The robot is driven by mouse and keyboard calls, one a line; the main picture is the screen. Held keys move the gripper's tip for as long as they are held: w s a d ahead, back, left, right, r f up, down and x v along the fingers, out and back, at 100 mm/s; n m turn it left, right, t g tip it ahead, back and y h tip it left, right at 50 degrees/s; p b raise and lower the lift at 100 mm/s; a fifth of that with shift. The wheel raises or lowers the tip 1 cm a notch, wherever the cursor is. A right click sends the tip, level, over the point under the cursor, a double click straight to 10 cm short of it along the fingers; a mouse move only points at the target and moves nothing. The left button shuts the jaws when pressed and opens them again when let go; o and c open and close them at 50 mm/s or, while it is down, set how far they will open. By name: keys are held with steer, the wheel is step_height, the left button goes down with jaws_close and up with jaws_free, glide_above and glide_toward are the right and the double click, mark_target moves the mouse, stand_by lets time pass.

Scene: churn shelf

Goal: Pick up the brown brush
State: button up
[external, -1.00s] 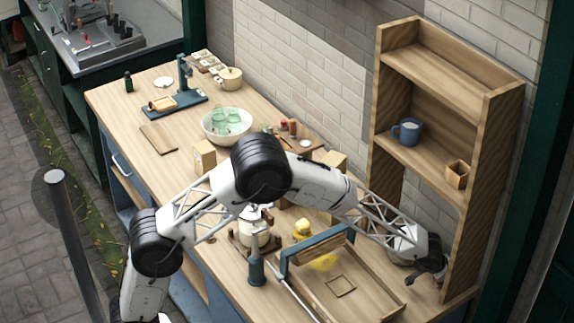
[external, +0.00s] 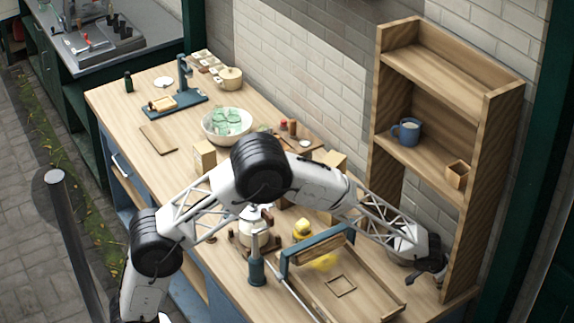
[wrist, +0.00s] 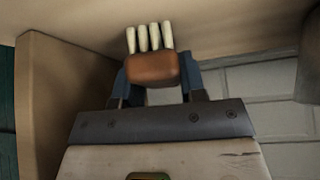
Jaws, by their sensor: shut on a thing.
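The brown brush (wrist: 152,70) shows in the wrist view, with a reddish-brown block and several cream bristle tufts pointing up. It sits between the two blue-grey fingers of my gripper (wrist: 152,80), which is shut on it. The bristle tips are close to a wooden surface at the top of that view; I cannot tell whether they touch it. In the external view my gripper (external: 434,268) is low in the bottom opening of the wooden shelf (external: 490,150), near its right side panel. The brush cannot be made out there.
The shelf's side panel (wrist: 55,110) is close on the left in the wrist view. A blue mug (external: 407,131) and a small wooden box (external: 457,173) stand on the shelf board above. A wooden tray with a blue handle frame (external: 318,243) lies left of my gripper.

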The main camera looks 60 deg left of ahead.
steer(key=shift+r, duration=0.1)
steer(key=shift+s+a+r, duration=0.15)
steer(key=shift+r, duration=0.2)
step_height(320, 180, up, 11)
steer(key=s+a, duration=1.2)
steer(key=s, duration=0.3)
steer(key=shift+a+f, duration=0.2)
steer(key=shift+s, duration=0.1)
